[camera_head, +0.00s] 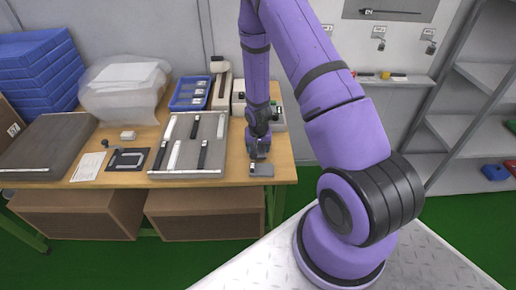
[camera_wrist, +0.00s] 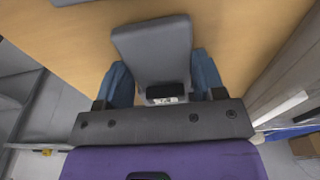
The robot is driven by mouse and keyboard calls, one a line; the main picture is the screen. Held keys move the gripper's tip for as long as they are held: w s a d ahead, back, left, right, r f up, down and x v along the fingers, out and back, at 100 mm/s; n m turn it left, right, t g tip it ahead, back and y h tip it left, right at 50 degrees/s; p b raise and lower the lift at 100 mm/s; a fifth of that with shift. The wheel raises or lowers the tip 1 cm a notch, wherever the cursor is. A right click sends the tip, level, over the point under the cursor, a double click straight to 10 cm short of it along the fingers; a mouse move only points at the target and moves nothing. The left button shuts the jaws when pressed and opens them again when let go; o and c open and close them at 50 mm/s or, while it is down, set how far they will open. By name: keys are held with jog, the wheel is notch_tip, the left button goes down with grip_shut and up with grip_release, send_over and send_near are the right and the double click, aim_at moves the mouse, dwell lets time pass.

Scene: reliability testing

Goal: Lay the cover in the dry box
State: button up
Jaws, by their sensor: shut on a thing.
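My gripper (camera_head: 259,152) is low over the right front part of the wooden table. It is shut on a grey flat piece (camera_wrist: 155,45), which sits between the two blue-grey fingers in the wrist view. The piece has a small black and silver part at the end near my gripper. In the head view the grey piece (camera_head: 262,170) is at the table's right front corner, just below the fingers. I cannot tell for sure that it is the cover. No thing in view is clearly marked as the dry box.
A grey tray (camera_head: 214,128) with dark and light strips lies left of my gripper. A blue bin (camera_head: 176,105), a translucent-wrapped bundle (camera_head: 103,104), blue stacked crates (camera_head: 40,68) and a dark grey slab (camera_head: 45,145) stand farther back or left. A metal shelf (camera_head: 470,119) is at right.

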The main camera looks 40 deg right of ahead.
jog(key=shift+f, duration=0.35)
jog(key=o, duration=1)
jog(key=shift+r, duration=0.1)
